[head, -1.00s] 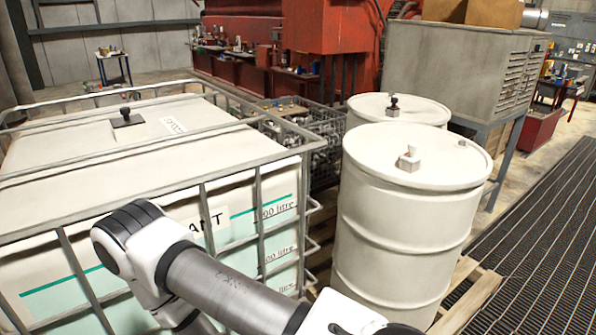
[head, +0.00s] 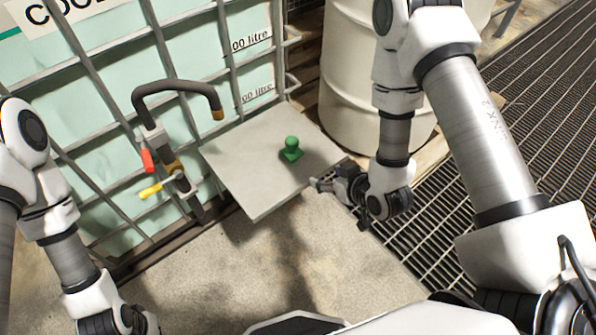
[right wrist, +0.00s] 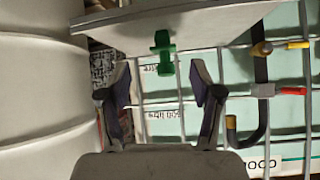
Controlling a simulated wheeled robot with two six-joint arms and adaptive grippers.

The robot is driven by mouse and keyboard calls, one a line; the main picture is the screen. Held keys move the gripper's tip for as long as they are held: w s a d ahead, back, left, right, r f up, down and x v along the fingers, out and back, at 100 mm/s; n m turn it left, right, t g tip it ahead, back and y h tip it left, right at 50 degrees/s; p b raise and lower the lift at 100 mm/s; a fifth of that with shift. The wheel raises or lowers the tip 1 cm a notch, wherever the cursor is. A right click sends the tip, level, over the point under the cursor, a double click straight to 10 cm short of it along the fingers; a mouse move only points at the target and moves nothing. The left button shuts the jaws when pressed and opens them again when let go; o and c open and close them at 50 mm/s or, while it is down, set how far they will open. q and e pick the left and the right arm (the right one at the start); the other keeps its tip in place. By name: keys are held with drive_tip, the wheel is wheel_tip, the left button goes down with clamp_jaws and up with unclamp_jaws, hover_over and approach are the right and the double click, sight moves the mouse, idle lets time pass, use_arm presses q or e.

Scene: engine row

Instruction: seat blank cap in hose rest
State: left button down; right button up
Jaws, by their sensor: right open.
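A green cap (head: 291,149) with a round knob on a squarish base stands upright on a grey shelf plate (head: 245,185) against the caged tank. My right gripper (head: 336,196) is open and empty at the plate's right edge, apart from the cap. In the right wrist view, which looks upside down, the cap (right wrist: 163,52) shows beyond and between the spread fingers (right wrist: 160,98). A dark curved hose (head: 178,86) with a brass-coloured end arches left of the plate. I cannot tell which part is the hose rest. My left arm shows at lower left; its fingers are out of frame.
A red handle (head: 147,160) and a yellow handle (head: 151,191) stick out on the tank's front below the hose. The tank's metal cage (head: 226,60) stands behind the plate. A white drum (head: 350,90) is close behind my right arm. The floor in front is clear.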

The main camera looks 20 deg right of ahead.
sight(296, 149)
drive_tip(key=w+f+t+y+b, duration=0.1)
drive_tip(key=w+t+b, duration=0.1)
drive_tip(key=b, duration=0.3)
drive_tip(key=w+a+f+n+t+y+b, duration=0.1)
drive_tip(key=w+t+b, duration=0.1)
drive_tip(key=b, duration=0.3)
drive_tip(key=w+f+t+y+b, duration=0.1)
drive_tip(key=w+f+t+b, duration=0.1)
drive_tip(key=b, duration=0.3)
drive_tip(key=shift+w+a+n+t, duration=0.2)
drive_tip(key=shift+w, duration=0.25)
drive_tip(key=shift+w+a+n+t, duration=0.15)
drive_tip(key=shift+w+n+t, duration=0.05)
drive_tip(key=shift+w, duration=0.25)
drive_tip(key=b+x, duration=0.1)
drive_tip(key=x, duration=0.4)
drive_tip(key=b+x, duration=0.1)
drive_tip(key=x, duration=0.2)
drive_tip(key=shift+s+a+r+b, duration=0.1)
drive_tip(key=shift+a+r+b, duration=0.1)
drive_tip(key=shift+r+b, duration=0.15)
use_arm(q)
wheel_tip(296, 149, down, 22)
drive_tip(key=shift+r, duration=0.15)
use_arm(e)
drive_tip(key=shift+r, duration=0.15)
clamp_jaws()
